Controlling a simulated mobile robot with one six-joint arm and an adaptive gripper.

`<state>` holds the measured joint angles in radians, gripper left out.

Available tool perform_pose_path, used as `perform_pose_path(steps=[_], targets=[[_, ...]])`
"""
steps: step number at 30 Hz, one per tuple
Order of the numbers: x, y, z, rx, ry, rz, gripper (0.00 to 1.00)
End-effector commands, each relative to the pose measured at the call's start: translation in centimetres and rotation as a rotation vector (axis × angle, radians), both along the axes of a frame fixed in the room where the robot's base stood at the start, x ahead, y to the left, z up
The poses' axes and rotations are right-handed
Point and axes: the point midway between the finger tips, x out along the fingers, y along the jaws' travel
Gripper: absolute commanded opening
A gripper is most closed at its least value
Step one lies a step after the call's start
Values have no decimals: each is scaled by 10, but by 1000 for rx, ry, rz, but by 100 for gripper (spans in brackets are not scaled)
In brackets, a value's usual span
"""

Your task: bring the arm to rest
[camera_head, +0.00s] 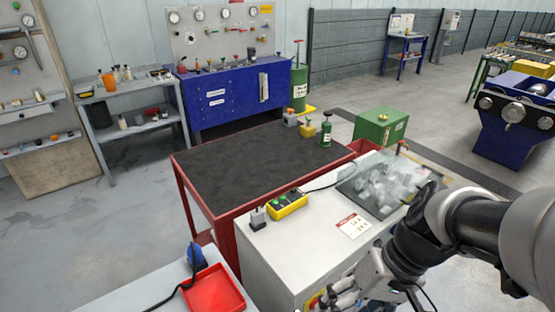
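My arm (436,230) reaches in from the right edge and bends down at the lower right, in front of the white cabinet. My gripper (345,296) is at the bottom edge of the view, beside the cabinet's front side. It is partly cut off by the frame, and its fingertips are not clear enough to show whether they are open or shut. I see no object held in the part that shows.
The white cabinet (290,250) carries a yellow button box (288,206) and a clear-covered tray of grey pieces (378,188). A red tray (212,292) lies at lower left. Open floor is at left.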

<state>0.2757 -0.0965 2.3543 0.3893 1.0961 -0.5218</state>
Motion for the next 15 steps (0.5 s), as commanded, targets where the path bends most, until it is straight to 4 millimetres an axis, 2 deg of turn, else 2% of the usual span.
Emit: perform_pose_path(steps=[1, 6, 15], targets=[[-6, 1, 11, -58, -49, 6, 66], [-25, -5, 38, -230, -207, -21, 66], [-40, -15, 68, -363, -442, -94, 66]])
